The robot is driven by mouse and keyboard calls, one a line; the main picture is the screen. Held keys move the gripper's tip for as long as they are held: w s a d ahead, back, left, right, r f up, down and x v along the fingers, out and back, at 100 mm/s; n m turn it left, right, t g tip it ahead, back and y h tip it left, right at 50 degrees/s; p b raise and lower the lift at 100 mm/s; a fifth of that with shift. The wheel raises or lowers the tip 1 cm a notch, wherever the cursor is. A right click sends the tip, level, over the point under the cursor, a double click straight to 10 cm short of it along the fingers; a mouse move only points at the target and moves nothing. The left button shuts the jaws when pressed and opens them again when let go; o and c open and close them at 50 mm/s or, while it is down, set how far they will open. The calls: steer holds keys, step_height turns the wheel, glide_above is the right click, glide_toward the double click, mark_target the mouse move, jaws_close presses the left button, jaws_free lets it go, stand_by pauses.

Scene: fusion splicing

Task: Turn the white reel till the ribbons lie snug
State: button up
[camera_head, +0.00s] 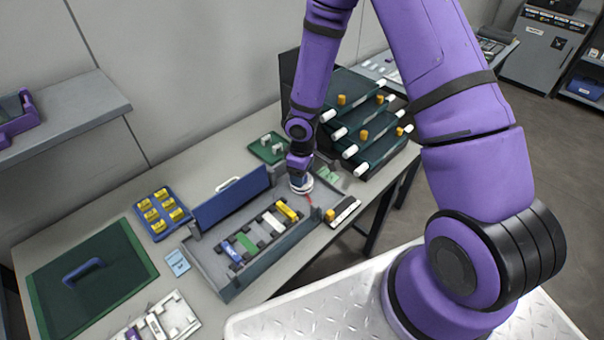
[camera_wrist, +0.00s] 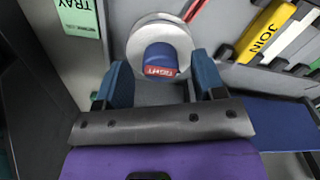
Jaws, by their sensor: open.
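The white reel (camera_wrist: 177,33) is a round disc with a blue hub knob (camera_wrist: 158,56) that carries a red and white label. In the wrist view it lies just ahead of my gripper (camera_wrist: 164,78). The two blue fingers are open, one on each side of the knob, and I cannot tell whether they touch it. In the head view the reel (camera_head: 302,187) shows partly under my wrist, at the back right end of the grey tray (camera_head: 226,287). A red strip (camera_wrist: 193,10) leads away from the reel. The ribbons' snugness cannot be seen.
The tray holds a row of coloured pieces, including a yellow one (camera_head: 287,210). Its blue lid (camera_head: 232,197) stands open along the back. A stack of dark green shelves (camera_head: 367,128) rises behind my gripper. A blue holder with yellow pieces (camera_head: 162,214) stands left.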

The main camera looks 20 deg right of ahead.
step_height(320, 180, up, 10)
stand_by(0.5)
stand_by(0.3)
steer(key=s+d+r+m+t+h, duration=0.1)
steer(key=s+d+r+m, duration=0.2)
steer(key=r, duration=0.8)
steer(key=s+d+r+m+t+h, duration=0.1)
steer(key=s+d+r+m, duration=0.2)
steer(key=r, duration=0.9)
steer(key=s+r+m+t+y, duration=0.1)
steer(key=s+r, duration=0.5)
steer(key=s, duration=0.3)
steer(key=s+r+m+t+y, duration=0.1)
steer(key=s+r, duration=0.4)
steer(key=s, duration=0.5)
steer(key=shift+d+r+m+t, duration=0.4)
steer(key=shift+m+t, duration=0.1)
steer(key=shift+t, duration=0.1)
